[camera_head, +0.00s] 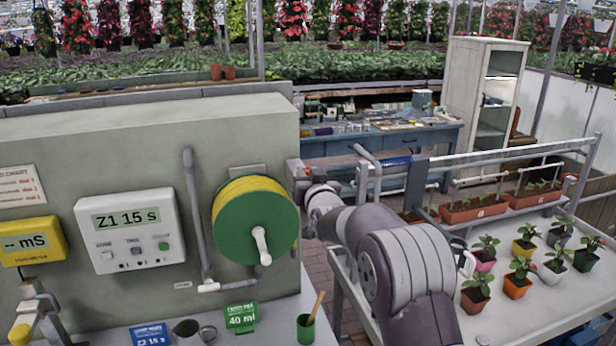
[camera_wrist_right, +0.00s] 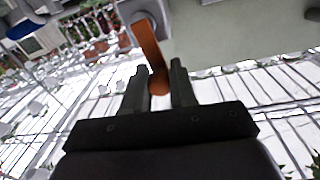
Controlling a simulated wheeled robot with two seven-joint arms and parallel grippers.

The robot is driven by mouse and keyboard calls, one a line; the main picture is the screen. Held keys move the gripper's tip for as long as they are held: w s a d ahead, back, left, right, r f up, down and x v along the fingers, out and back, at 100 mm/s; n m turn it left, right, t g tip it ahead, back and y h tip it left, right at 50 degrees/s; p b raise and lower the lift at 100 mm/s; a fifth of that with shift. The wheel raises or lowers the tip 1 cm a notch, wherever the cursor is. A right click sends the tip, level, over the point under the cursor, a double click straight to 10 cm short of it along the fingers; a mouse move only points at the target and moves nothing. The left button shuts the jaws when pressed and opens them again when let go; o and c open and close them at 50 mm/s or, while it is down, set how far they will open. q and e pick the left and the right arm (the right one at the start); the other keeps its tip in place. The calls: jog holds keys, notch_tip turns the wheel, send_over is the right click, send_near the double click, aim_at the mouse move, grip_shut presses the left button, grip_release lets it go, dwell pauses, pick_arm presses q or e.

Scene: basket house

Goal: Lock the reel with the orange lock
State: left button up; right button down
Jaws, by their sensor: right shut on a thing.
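The reel (camera_head: 255,220), a green disc with a yellow rim and a white crank handle, is mounted on the front of the grey-green wall panel in the head view. The orange lock (camera_wrist_right: 150,48) shows in the right wrist view as a flat orange lever coming from a grey block (camera_wrist_right: 143,12) beside the panel. My right gripper (camera_wrist_right: 160,72) is shut on the lever's free end, one dark finger on each side. In the head view my right gripper (camera_head: 303,184) is at the panel's right end, and the lock is largely hidden there. My left gripper is not in view.
A white control box (camera_head: 130,230) reading "Z1 15 s" and a grey pipe (camera_head: 195,215) are on the panel left of the reel. A green cup (camera_head: 306,328) stands on the ledge below. A white table (camera_head: 530,310) with several potted plants is at right.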

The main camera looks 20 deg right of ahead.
jog(key=a+f+n+b, duration=0.2)
jog(key=n+b, duration=0.4)
jog(key=n, duration=0.3)
jog(key=a+f+n+y+b, duration=0.1)
jog(key=a+f+n+b, duration=0.1)
jog(key=n+b, duration=0.5)
jog(key=shift+a+f+n+t+b, duration=0.3)
jog(key=shift+f+n, duration=0.45)
jog(key=shift+n, duration=0.25)
jog(key=shift+s+f, duration=0.1)
jog(key=c, duration=1)
grip_release()
jog(key=shift+o, duration=0.5)
jog(key=shift+s+r, duration=0.1)
jog(key=shift+r, duration=0.1)
jog(key=s+b, duration=0.5)
jog(key=s, duration=0.7)
jog(key=shift+s+d+f+b, duration=0.15)
jog(key=shift+s+f+b, duration=0.2)
jog(key=shift+f, duration=0.1)
